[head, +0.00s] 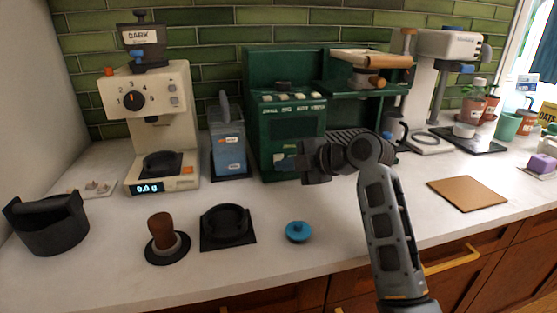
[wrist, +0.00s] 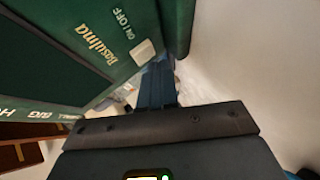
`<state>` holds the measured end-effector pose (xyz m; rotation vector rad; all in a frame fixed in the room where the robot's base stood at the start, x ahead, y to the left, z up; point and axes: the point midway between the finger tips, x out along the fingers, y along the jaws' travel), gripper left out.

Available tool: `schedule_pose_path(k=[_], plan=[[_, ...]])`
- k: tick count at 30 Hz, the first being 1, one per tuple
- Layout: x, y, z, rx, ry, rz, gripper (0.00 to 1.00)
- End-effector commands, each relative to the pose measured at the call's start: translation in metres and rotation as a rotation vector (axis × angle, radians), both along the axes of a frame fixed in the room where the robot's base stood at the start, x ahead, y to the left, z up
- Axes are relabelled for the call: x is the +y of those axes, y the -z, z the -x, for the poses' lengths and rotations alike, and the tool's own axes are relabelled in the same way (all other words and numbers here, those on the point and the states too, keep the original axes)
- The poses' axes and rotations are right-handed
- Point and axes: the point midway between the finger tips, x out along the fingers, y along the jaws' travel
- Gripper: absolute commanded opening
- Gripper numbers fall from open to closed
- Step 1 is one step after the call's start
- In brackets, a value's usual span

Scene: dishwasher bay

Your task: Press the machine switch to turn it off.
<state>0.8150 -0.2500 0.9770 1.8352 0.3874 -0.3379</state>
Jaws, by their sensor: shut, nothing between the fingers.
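The machine is a dark green coffee machine (head: 262,70) against the tiled wall in the head view. In the wrist view its green panel (wrist: 60,40) bears gold lettering and an ON/OFF label. The switch (wrist: 143,52) is a small white rocker next to that label; I cannot tell which way it is set. My gripper (wrist: 158,72) is shut and empty, its fingertips close to the switch in the picture. I cannot tell whether they touch it. In the head view my gripper (head: 306,162) is in front of the machine's lower front, and I cannot make out the switch there.
A cream grinder (head: 180,85) and a blue-grey container (head: 228,150) stand left of the machine. A blue-lidded item (head: 298,232), a black tamping stand (head: 228,241) and a wooden-handled tamper (head: 162,230) lie in front. A brown board (head: 467,194) lies at right. Bare counter surrounds these.

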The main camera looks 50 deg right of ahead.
Motion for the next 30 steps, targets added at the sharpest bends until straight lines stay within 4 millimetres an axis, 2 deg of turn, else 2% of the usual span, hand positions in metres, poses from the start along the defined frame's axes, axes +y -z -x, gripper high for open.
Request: schedule_pose_path(k=[5, 24, 30], plan=[[0.002, 0.0, 0.002, 0.0, 0.0, 0.0, 0.0], [0.032, 0.0, 0.047, 0.0, -0.001, 0.0, 0.0], [0.034, 0.0, 0.05, 0.0, 0.0, 0.0, 0.0]])
